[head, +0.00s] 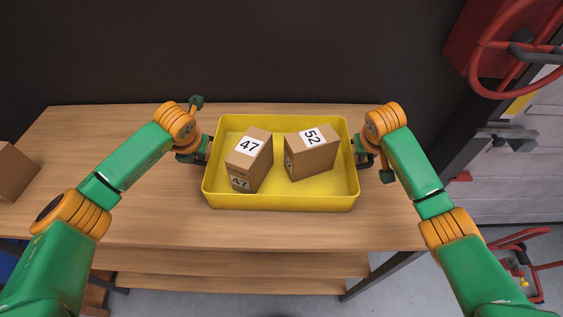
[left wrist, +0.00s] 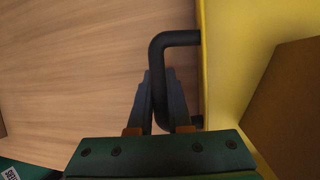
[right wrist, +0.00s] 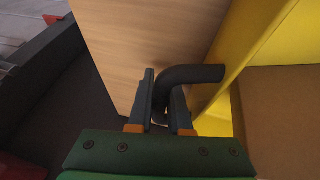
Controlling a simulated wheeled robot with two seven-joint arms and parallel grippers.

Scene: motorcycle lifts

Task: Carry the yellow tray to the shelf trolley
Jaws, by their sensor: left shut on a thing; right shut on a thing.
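The yellow tray (head: 282,203) is on or just above the wooden table; I cannot tell whether it touches the top. It holds a brown box marked 47 (head: 262,172) on the left and a brown box marked 52 (head: 322,160) on the right. My left gripper (head: 206,150) is shut on the tray's black left handle, which shows in the left wrist view (left wrist: 178,38). My right gripper (head: 364,158) is shut on the black right handle, seen in the right wrist view (right wrist: 195,74). I cannot identify the shelf trolley in these views.
The wooden table (head: 150,215) has a lower shelf (head: 240,284) beneath it. Another brown box (head: 12,172) stands at the far left. A dark wall rises behind the table. Red equipment with a round wheel (head: 478,60) is at the upper right.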

